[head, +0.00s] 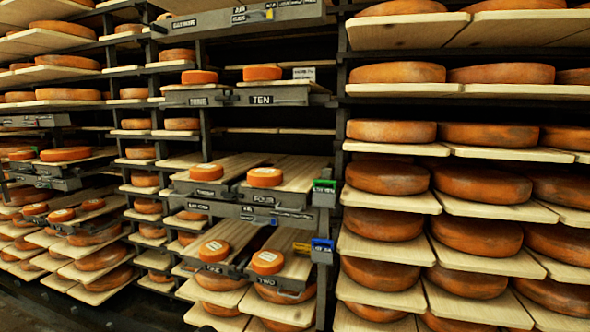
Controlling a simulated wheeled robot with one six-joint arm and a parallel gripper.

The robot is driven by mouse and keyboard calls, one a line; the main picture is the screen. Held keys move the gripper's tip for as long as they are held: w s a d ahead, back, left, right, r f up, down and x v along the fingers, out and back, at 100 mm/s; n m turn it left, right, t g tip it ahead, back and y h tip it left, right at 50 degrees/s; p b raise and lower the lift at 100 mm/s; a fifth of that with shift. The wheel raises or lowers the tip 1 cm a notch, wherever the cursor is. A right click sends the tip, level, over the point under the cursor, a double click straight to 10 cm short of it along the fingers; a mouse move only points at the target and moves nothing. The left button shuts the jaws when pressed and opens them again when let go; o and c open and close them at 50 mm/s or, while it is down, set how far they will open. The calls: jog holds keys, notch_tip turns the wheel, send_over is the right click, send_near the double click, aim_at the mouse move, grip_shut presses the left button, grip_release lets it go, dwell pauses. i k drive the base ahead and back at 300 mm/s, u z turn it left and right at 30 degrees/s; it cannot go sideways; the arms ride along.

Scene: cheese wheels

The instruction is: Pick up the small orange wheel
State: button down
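Several small orange wheels show in the head view, and I cannot tell which one the task means. One small orange wheel (264,177) sits on the board above the label FOUR, and another (206,172) sits to its left. Lower down, one (267,262) lies near the label TWO and one (214,251) lies to its left; both have pale marks on top. Higher up, one (262,73) sits above the label TEN, with another (199,77) to its left. My gripper is not in view.
Large cheese wheels (387,176) fill the wooden shelves at right, and more racks stand at left. Dark metal uprights (341,130) divide the racks. Green (324,193) and blue (321,250) boxes stick out at the middle rack's right edge. The boards behind the small middle wheels are bare.

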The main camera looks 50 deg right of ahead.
aim_at(208, 171)
jog(key=z, duration=0.8)
jog(key=i, duration=0.35)
